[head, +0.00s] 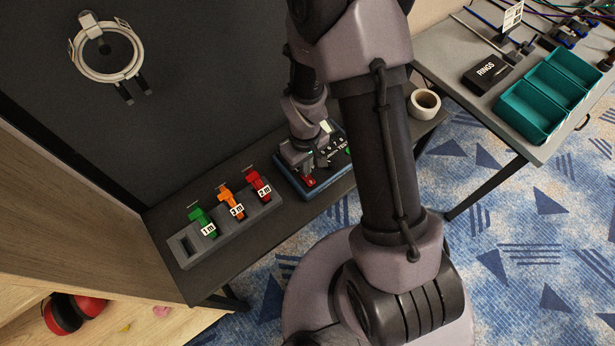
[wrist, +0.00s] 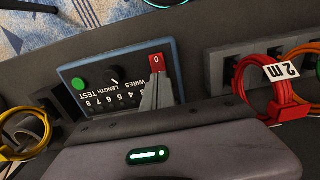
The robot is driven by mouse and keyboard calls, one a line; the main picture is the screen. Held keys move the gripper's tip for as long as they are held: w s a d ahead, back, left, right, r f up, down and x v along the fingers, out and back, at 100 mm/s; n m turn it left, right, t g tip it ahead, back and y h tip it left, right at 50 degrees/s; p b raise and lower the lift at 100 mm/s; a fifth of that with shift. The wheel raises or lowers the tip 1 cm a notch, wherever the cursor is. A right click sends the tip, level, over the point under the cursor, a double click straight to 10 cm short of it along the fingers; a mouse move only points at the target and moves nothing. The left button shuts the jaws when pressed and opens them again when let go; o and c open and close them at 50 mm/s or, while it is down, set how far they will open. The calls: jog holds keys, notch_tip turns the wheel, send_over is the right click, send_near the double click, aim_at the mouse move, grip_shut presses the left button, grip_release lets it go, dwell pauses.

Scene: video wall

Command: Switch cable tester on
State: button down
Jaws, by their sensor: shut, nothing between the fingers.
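The cable tester, a blue-rimmed box with a dark panel, lies on the dark shelf in the head view (head: 325,185) and fills the upper middle of the wrist view (wrist: 108,80). Its red switch marked 0 (wrist: 157,63) is at the panel's right end. A green button (wrist: 79,85) and a dial (wrist: 114,84) are further left. My gripper (wrist: 158,86) is shut and empty. Its fingertips are at the lower edge of the red switch; whether they touch it I cannot tell. In the head view my gripper (head: 305,172) hides part of the tester.
A grey rack (head: 187,262) with green, orange and red cable coils stands left of the tester in the head view. A tape roll (head: 425,103) lies on the shelf's right. A side table (head: 465,110) holds teal bins. A white cable (head: 82,65) hangs on the wall.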

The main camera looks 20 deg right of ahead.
jog(key=shift+f+b, duration=0.8)
jog(key=shift+f, duration=0.1)
dwell(0.7)
jog(key=shift+r, duration=0.1)
notch_tip(320, 180, up, 7)
jog(key=p, duration=0.5)
